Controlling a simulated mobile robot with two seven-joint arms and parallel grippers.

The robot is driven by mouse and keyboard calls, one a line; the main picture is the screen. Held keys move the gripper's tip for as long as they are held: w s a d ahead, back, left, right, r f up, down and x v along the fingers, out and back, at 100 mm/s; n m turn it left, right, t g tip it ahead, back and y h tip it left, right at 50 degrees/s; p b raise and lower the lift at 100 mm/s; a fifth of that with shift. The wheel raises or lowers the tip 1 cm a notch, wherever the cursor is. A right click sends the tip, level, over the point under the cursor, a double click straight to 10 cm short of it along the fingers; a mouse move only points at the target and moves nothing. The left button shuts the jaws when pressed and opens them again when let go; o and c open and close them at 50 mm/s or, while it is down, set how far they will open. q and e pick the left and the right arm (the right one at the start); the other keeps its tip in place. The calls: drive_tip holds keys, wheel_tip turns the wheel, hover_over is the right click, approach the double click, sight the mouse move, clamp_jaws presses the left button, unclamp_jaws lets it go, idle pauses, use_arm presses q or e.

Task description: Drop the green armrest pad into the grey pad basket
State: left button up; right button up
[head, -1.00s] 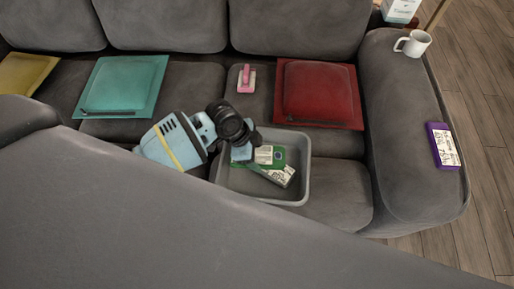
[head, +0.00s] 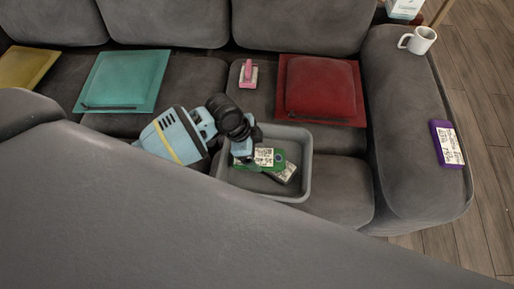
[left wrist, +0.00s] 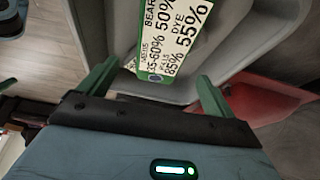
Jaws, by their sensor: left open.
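The grey pad basket (head: 306,172) sits on the sofa seat in the head view. The green armrest pad (head: 279,160), with white printed labels, is inside it, partly hidden by my left gripper (head: 246,154). In the left wrist view, the left gripper (left wrist: 153,82) is open, its green fingers spread apart. The pad (left wrist: 175,40) shows just beyond the fingertips, its labelled face towards the camera, within the basket's grey walls (left wrist: 262,48). Whether the pad touches the basket floor is hard to tell. My right gripper is not in view.
A red cushion (head: 320,88), a pink-handled brush-like item (head: 249,75) and a teal cushion (head: 126,80) lie on the seat behind the basket. A purple labelled pad (head: 447,145) and a white mug (head: 418,41) are on the right armrest. A grey sofa surface (head: 200,225) fills the foreground.

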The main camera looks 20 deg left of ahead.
use_arm(q)
drive_tip(key=p+v, duration=0.1)
drive_tip(key=v, duration=0.6)
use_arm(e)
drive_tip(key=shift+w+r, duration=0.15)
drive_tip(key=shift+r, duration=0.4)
use_arm(q)
drive_tip(key=s+d+f+n+t+h+p, duration=0.1)
drive_tip(key=s+f+n+t+p, duration=0.15)
drive_tip(key=s, duration=0.35)
drive_tip(key=s+d+f+n+t+p, duration=0.1)
drive_tip(key=s+d+n+t+p, duration=0.15)
drive_tip(key=s+n, duration=0.2)
drive_tip(key=s+a+r+n+t+y+p, duration=0.1)
drive_tip(key=s+a+r+n+p, duration=0.1)
drive_tip(key=s, duration=0.6)
drive_tip(key=s+a+r+n+t+y+p, duration=0.1)
drive_tip(key=s+a+n+y+p, duration=0.1)
drive_tip(key=s+a, duration=0.3)
drive_tip(key=s+n+p, duration=0.1)
drive_tip(key=s, duration=0.2)
drive_tip(key=shift+s+a+r, duration=0.25)
drive_tip(key=shift+s+r, duration=0.1)
drive_tip(key=shift+s, duration=0.05)
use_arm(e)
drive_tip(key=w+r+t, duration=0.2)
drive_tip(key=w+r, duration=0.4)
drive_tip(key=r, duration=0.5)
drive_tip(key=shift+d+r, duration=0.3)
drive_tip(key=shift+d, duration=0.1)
